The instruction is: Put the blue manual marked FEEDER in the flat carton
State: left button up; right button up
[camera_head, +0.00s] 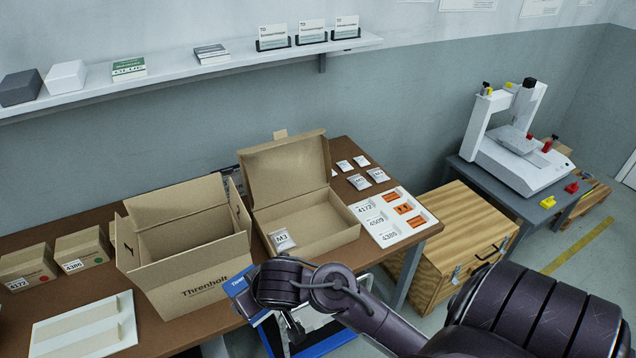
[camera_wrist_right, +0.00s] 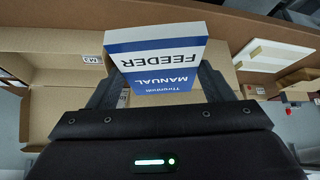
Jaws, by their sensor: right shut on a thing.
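The blue and white manual marked FEEDER (camera_wrist_right: 160,62) is gripped between the two fingers of my right gripper (camera_wrist_right: 158,88). In the head view the manual (camera_head: 238,285) shows partly, in front of the large carton's right front corner, with my wrist hiding the rest. The flat carton (camera_head: 335,236) lies on the brown table with its lid raised at the back. A small bag marked M3 (camera_head: 282,239) lies in its front left part; the bag also shows in the right wrist view (camera_wrist_right: 92,59). My left gripper is not in view.
The tall open carton marked Threnholt (camera_head: 195,272) stands directly left of the flat carton. A white tray with orange parts (camera_head: 420,232) lies to its right, with several small bags behind. Two small boxes (camera_head: 82,248) and a pale tray (camera_head: 85,333) are at the left.

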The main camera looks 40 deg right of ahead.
aim_at(331, 231)
jog(key=l, duration=0.45)
jog(key=k+l, duration=0.1)
jog(key=l, duration=0.4)
jog(key=k+l+u, duration=0.1)
jog(key=l, duration=0.85)
jog(key=i+l, duration=0.2)
jog(key=l, duration=0.2)
jog(key=i+l+u, duration=0.1)
jog(key=l, duration=0.25)
jog(key=i+l, duration=0.25)
jog(key=l, duration=0.15)
jog(key=u, duration=0.05)
